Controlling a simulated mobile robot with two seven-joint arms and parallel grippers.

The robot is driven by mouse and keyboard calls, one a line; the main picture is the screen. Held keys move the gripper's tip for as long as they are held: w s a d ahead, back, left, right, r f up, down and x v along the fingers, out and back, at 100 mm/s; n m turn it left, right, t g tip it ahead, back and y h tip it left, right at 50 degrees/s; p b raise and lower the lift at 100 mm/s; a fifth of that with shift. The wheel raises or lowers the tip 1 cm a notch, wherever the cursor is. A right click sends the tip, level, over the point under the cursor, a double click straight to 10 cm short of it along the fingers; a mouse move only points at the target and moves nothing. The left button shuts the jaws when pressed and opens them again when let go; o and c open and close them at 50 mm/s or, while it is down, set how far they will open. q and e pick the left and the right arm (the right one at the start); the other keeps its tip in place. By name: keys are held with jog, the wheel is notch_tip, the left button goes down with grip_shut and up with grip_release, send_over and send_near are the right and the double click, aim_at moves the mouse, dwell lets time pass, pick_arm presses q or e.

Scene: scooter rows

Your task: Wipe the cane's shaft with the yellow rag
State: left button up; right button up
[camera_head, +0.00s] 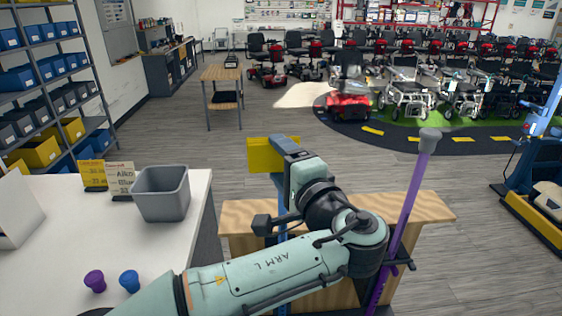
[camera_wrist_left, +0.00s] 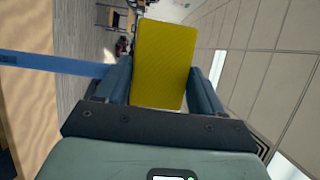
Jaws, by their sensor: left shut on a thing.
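My left gripper (camera_head: 282,150) is shut on the yellow rag (camera_head: 262,156), a flat yellow piece. In the left wrist view the rag (camera_wrist_left: 165,62) stands between the two fingers. A blue cane shaft (camera_head: 282,205) rises below the gripper, its upper part hidden by the gripper and rag. The blue shaft (camera_wrist_left: 50,64) also shows in the left wrist view, running to the left finger. I cannot tell whether the rag touches it. A purple cane (camera_head: 412,185) with a grey top stands tilted to the right, partly behind my arm. My right gripper is not in view.
A wooden-topped stand (camera_head: 425,207) is by the canes. The white counter (camera_head: 60,240) at left holds a grey bin (camera_head: 161,193), yellow and white cards, and purple (camera_head: 95,281) and blue (camera_head: 129,281) small items. A blue lift (camera_head: 540,170) stands right. Floor beyond is open.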

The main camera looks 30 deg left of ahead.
pick_arm(q)
jog(key=w+d+p, duration=0.2)
jog(key=d, duration=0.1)
jog(key=shift+w+d, duration=0.1)
jog(key=shift+s+a+b, duration=0.45)
jog(key=shift+s+a, duration=0.1)
jog(key=shift+a, duration=0.35)
jog(key=shift+s+a+b, duration=0.4)
jog(key=shift+s+a, duration=0.1)
jog(key=shift+a, duration=0.35)
jog(key=shift+s+d, duration=0.35)
jog(key=shift+s, duration=0.15)
jog(key=shift+s+d+b, duration=0.3)
jog(key=shift+s+d, duration=0.1)
jog(key=shift+s, duration=0.2)
jog(key=shift+s+d+b, duration=0.25)
jog(key=shift+s+d, duration=0.1)
jog(key=shift+s, duration=0.25)
jog(key=shift+s+d, duration=0.5)
jog(key=shift+s, duration=0.3)
